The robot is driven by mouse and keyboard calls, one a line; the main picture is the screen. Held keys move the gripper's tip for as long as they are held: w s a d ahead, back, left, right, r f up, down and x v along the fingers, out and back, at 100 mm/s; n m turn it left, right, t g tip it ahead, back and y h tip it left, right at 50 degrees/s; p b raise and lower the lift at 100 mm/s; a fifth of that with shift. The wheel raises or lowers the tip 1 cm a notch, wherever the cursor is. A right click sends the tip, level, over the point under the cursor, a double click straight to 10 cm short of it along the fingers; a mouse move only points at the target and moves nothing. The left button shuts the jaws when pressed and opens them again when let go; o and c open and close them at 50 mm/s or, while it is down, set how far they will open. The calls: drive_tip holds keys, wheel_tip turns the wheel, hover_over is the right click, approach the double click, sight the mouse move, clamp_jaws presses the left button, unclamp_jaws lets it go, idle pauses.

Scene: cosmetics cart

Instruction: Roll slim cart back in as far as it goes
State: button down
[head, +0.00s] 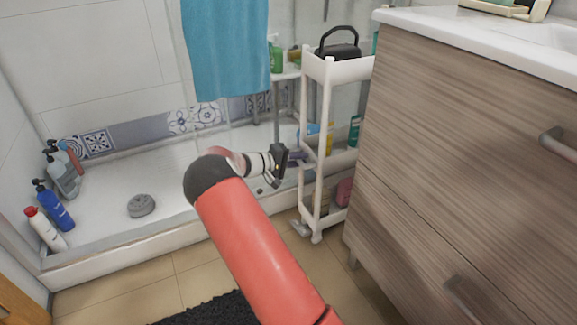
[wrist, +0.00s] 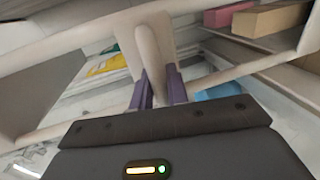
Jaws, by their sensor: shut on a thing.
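The slim white cart (head: 343,72) stands upright just left of the wood-grain vanity, its front wheels on the tiled floor. It has a top tray and lower shelves. My gripper (head: 299,157) reaches its left side at about middle-shelf height. In the wrist view, the purple fingers of my gripper (wrist: 161,88) are closed around a pale upright post of the cart (wrist: 150,45). The rear of the cart is partly hidden by the vanity.
The vanity (head: 450,120) with bar handles closes off the right side. The shower tray (head: 180,190) lies to the left, its raised edge near the cart. Several bottles stand at its far left. A black bag-like item (head: 338,48) sits on the cart's top. A dark mat (head: 215,308) lies in front.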

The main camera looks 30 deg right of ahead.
drive_tip(key=shift+w+d+r, duration=0.3)
drive_tip(key=shift+d+r, duration=0.05)
drive_tip(key=shift+d, duration=0.25)
drive_tip(key=shift+s, duration=0.1)
drive_tip(key=c, duration=1.6)
unclamp_jaws()
drive_tip(key=shift+o, duration=0.8)
drive_tip(key=shift+w+f, duration=0.15)
drive_tip(key=shift+w, duration=0.05)
drive_tip(key=shift+a, duration=0.15)
drive_tip(key=v, duration=0.7)
drive_tip(key=shift+a, duration=0.3)
